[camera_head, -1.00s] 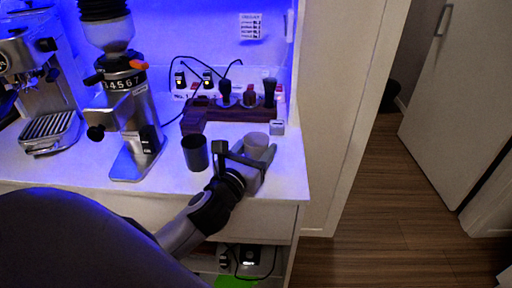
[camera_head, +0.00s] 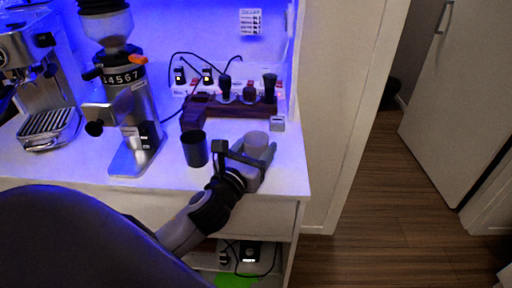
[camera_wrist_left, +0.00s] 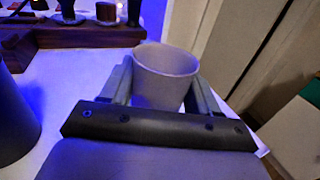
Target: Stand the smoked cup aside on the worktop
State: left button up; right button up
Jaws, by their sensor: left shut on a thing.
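The smoked cup (camera_head: 256,141), grey and smoky-looking, is upright at the right end of the white worktop (camera_head: 285,180). It also shows in the left wrist view (camera_wrist_left: 166,72), between the two fingers. My left gripper (camera_head: 252,153) is shut on it from the front, one finger on each side; it shows in the wrist view too (camera_wrist_left: 160,95). The cup's base is hidden by the gripper, so I cannot tell whether it touches the worktop. My right gripper is not in view.
A dark cup (camera_head: 194,149) stands just left of my gripper. Behind is a dark wooden rack (camera_head: 230,109) with tools, and a small white block (camera_head: 278,125). A grinder (camera_head: 133,120) and an espresso machine (camera_head: 45,85) stand left. The worktop's right edge is close.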

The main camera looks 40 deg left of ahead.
aim_at(251, 156)
pick_arm(q)
jog(key=shift+f, duration=0.35)
jog(key=shift+s+d+f, duration=0.1)
jog(key=shift+f, duration=0.3)
jog(key=o, duration=1.1)
jog(key=shift+o, duration=0.2)
jog(key=shift+f+b, duration=0.1)
jog(key=shift+b, duration=0.2)
jog(key=shift+s, duration=0.1)
jog(key=shift+s+d, duration=0.1)
jog(key=shift+s, duration=0.05)
jog(key=s, duration=0.5)
jog(key=shift+s+d+r+b, duration=0.2)
jog(key=shift+d+r+b, duration=0.15)
jog(key=shift+b, duration=0.05)
jog(key=shift+s+r, duration=0.45)
jog(key=shift+s, duration=0.1)
